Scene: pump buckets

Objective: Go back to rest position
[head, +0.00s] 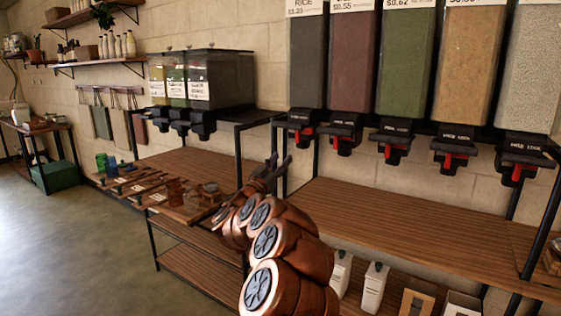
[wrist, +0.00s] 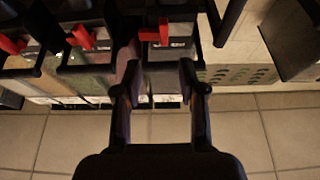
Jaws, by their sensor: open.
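My gripper (head: 279,166) shows in the head view at the end of my copper arm, raised above the wooden shelf and in front of the rack's black frame. Its two dark fingers point up and are apart. In the wrist view, my gripper (wrist: 158,90) has its fingers spread with nothing held between them. A dispenser with a red lever (wrist: 154,34) lies beyond the fingertips in that view. I see no contact between the fingers and it.
Several bulk dispensers with red levers (head: 393,152) hang above a wooden shelf (head: 420,225). Smaller bins (head: 215,78) stand left of my gripper. White containers (head: 373,285) sit below the shelf. The floor (head: 75,250) at left is clear.

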